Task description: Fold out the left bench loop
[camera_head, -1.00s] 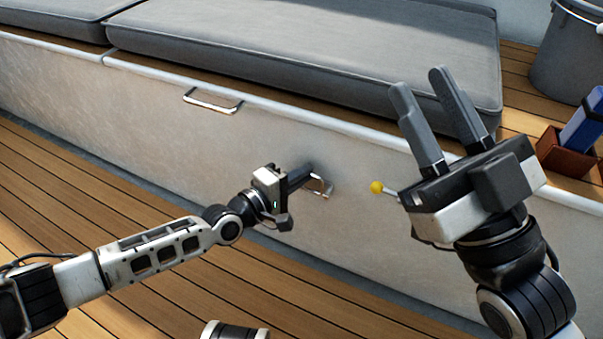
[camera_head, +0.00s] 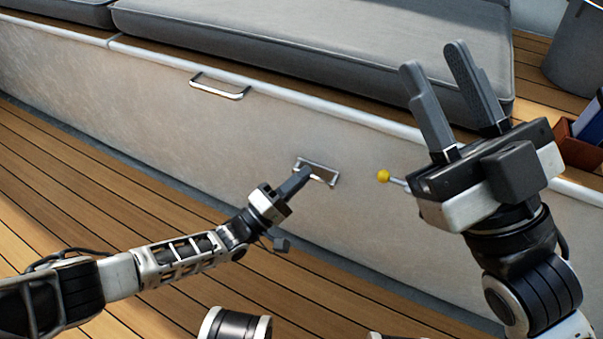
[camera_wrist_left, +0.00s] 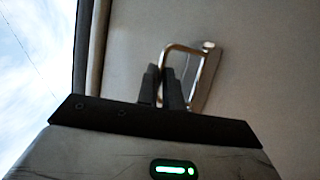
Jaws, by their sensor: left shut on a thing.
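The metal bench loop (camera_head: 331,177) is on the pale bench front, right of centre in the head view. In the left wrist view the loop (camera_wrist_left: 181,46) stands out at an angle from its mounting plate (camera_wrist_left: 207,80). My left gripper (camera_head: 304,173) reaches it from the lower left and is shut on the loop's bar. Its dark fingers (camera_wrist_left: 166,82) hide part of the bar. My right gripper (camera_head: 432,68) is raised at the right, open and empty, with its fingers apart.
A second metal handle (camera_head: 219,88) sits higher on the bench front. A yellow knob (camera_head: 383,176) on a short rod shows left of my right gripper. Grey cushions (camera_head: 330,45) lie on top. A grey bucket (camera_head: 578,55) stands at the right.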

